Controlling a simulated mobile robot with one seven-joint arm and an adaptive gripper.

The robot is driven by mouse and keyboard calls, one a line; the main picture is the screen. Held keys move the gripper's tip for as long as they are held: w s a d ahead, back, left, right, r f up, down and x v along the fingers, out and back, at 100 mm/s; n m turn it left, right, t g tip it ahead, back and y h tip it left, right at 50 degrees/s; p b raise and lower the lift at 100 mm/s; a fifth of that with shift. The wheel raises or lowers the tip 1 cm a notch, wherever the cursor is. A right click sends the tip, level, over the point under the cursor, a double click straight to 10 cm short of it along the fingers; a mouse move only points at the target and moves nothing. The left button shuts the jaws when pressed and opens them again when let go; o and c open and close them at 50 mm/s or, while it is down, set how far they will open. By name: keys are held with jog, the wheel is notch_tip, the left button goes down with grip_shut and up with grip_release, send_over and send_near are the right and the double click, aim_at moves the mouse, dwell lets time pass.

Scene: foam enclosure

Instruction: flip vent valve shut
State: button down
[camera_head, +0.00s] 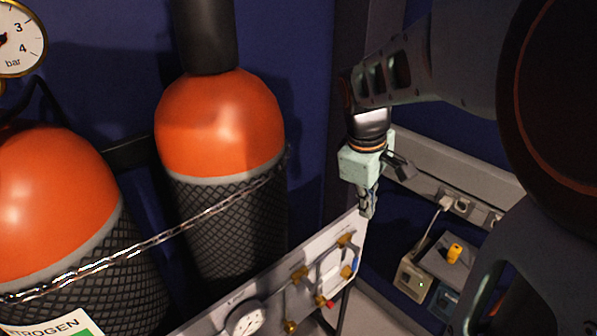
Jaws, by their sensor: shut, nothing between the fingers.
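A pale panel (271,285) stands at the bottom centre, tilted in the picture. It bears several brass valve fittings, among them one at the upper right (345,240) and one further left (299,273). Labels are too small to read, so I cannot tell which one is the vent valve. My gripper (367,207) is shut and empty, pointing down at the panel's upper right corner, above and right of the upper brass fitting. I cannot tell whether it touches the panel.
Two orange-topped cylinders, one in the middle (222,125) and one at left (48,200), stand behind a chain (150,243). A round gauge (243,321) sits on the panel. At right are a socket rail (440,182), a grey box (412,279) and a yellow object (454,253).

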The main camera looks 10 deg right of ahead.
jog(key=m+g+y, duration=0.2)
send_over(331, 271)
notch_tip(331, 271, down, 14)
jog(key=shift+r+b, duration=0.1)
jog(key=shift+b, duration=0.6)
